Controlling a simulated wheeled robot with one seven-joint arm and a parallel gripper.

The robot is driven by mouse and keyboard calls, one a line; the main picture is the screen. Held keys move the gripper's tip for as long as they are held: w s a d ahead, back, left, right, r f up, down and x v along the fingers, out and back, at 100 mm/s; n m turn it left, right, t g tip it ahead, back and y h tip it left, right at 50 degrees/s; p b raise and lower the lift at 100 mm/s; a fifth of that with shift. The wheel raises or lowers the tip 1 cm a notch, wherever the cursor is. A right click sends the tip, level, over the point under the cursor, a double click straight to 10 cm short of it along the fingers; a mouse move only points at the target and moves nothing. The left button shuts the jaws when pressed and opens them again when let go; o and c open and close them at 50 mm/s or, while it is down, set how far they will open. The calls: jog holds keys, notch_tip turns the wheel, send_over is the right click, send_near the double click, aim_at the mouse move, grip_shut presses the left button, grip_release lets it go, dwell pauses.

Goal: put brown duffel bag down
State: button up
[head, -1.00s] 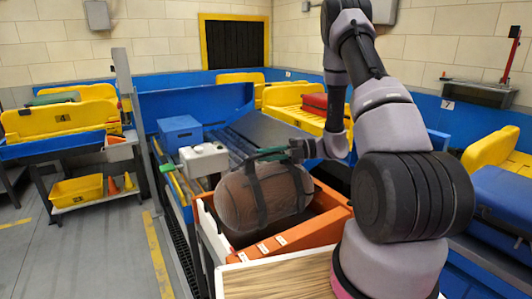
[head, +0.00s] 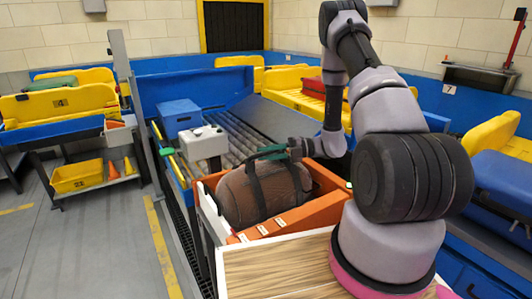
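The brown duffel bag (head: 240,198) with dark straps sits low inside the orange tray (head: 322,212), its lower part hidden behind the tray's front wall. I cannot tell whether it touches the tray's floor. My gripper (head: 290,151) is at the top of the bag, by the green-topped dark handle (head: 268,153). The fingers are small and partly hidden at the handle, so I cannot see whether they are closed on it.
A wooden-topped surface (head: 275,268) lies in front of the tray. A white box-like unit (head: 203,141) and a blue box (head: 180,118) stand behind and left, beside the roller conveyor (head: 240,145). Grey floor (head: 90,235) is open at left.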

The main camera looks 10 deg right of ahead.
jog(key=shift+o, duration=1.2)
jog(key=shift+r, duration=0.15)
jog(key=d, duration=0.4)
jog(key=s+d, duration=0.1)
jog(key=d, duration=0.3)
jog(key=d+r, duration=0.1)
jog(key=d, duration=0.2)
jog(key=shift+s+d, duration=0.3)
jog(key=shift+d, duration=0.1)
jog(key=s+a+r+n+g+h, duration=0.2)
jog(key=s+a+r+n+h, duration=0.15)
jog(key=r+n, duration=0.55)
jog(key=s+a+r+n+g+h, duration=0.25)
jog(key=s+r+n+h, duration=0.2)
jog(key=r+n, duration=0.45)
jog(key=s+r+n+t+h, duration=0.6)
jog(key=s+r+n+t, duration=0.3)
jog(key=n, duration=0.8)
jog(key=s+r, duration=0.3)
jog(key=r, duration=0.1)
jog(key=shift+s+r+n+h, duration=0.3)
jog(key=shift+s+r+h, duration=0.05)
jog(key=shift+r+h, duration=0.05)
